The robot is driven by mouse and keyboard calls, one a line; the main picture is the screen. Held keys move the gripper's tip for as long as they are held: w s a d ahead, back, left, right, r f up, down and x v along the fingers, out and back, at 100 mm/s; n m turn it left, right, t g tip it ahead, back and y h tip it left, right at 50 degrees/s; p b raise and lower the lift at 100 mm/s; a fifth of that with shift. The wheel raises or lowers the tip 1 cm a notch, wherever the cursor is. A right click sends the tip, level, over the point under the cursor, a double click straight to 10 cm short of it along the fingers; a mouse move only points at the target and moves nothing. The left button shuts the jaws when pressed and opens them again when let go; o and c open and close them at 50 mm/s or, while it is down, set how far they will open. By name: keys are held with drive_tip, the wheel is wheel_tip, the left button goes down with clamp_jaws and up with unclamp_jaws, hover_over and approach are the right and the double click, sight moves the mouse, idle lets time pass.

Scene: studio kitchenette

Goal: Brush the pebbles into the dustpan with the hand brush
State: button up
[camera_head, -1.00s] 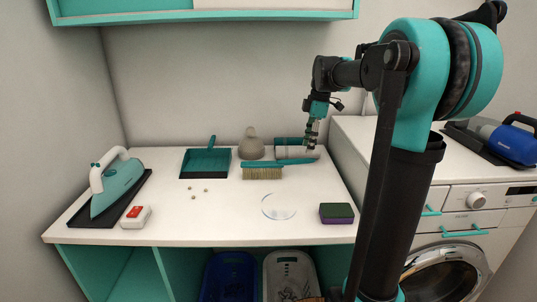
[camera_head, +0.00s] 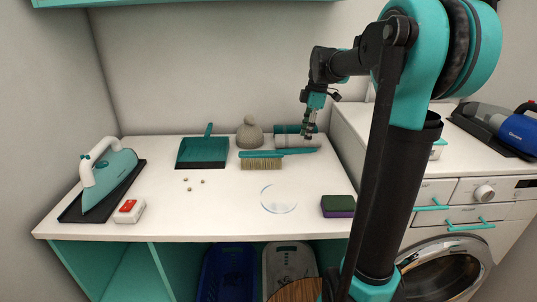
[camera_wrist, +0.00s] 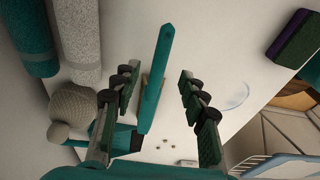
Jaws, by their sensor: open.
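The hand brush (camera_head: 262,164) lies on the white counter, pale bristles toward the front and teal handle pointing right. In the wrist view its teal handle (camera_wrist: 155,85) shows between my fingers, below them and apart. My gripper (camera_head: 308,136) is open and empty above the handle's right end; it also shows in the wrist view (camera_wrist: 160,110). The teal dustpan (camera_head: 202,152) lies left of the brush, its handle toward the wall. Several small pebbles (camera_head: 190,184) lie on the counter in front of the dustpan; they show small in the wrist view (camera_wrist: 180,146).
A clear glass dish (camera_head: 278,199) and a sponge (camera_head: 338,206) are at front right. An iron (camera_head: 107,178) and a red-white box (camera_head: 129,211) stand left. The counter's middle front is clear.

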sight(302, 148)
drive_tip(key=shift+a+f, duration=0.15)
drive_tip(key=shift+f, duration=0.9)
drive_tip(key=shift+a+f, duration=0.2)
drive_tip(key=shift+f, duration=0.85)
drive_tip(key=shift+a+f, duration=0.15)
drive_tip(key=shift+f, duration=0.9)
clamp_jaws()
drive_tip(key=shift+r, duration=0.1)
wheel_tip(302, 148, up, 12)
drive_tip(key=shift+a, duration=0.1)
